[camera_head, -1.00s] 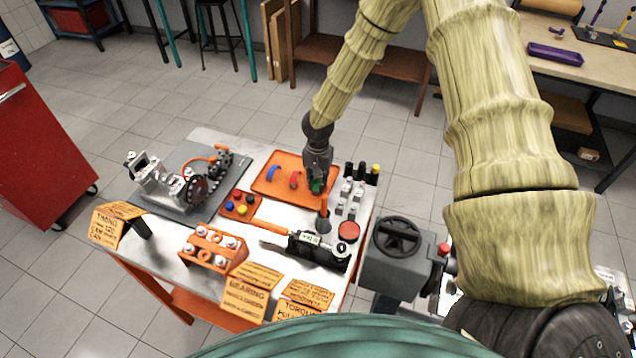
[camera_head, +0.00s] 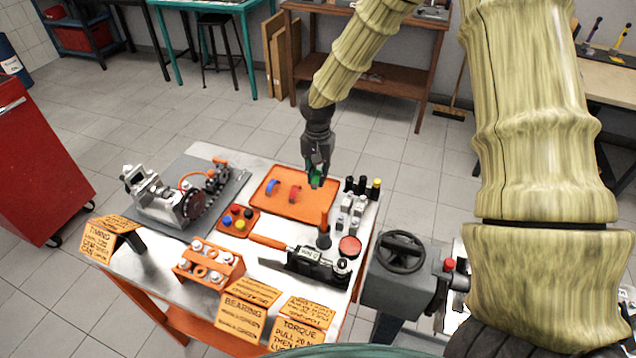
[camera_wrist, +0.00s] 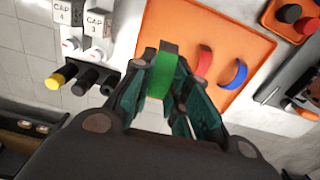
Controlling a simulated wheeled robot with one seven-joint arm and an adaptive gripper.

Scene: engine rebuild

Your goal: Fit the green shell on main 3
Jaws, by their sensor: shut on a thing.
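My gripper (camera_head: 317,172) is shut on the green shell (camera_head: 314,180) and holds it above the right part of the orange tray (camera_head: 277,202). In the wrist view the green shell (camera_wrist: 162,76) sits between the fingers (camera_wrist: 160,95), a curved strip. A red shell (camera_head: 294,193) and a blue shell (camera_head: 272,187) lie in the tray. The engine block with its crank parts (camera_head: 165,200) stands on a grey mat at the table's left. Main 3 cannot be made out. White caps (camera_head: 350,212) stand right of the tray; the wrist view shows one labelled CAP 3 (camera_wrist: 98,25).
Black and yellow-topped posts (camera_head: 374,189) stand at right.

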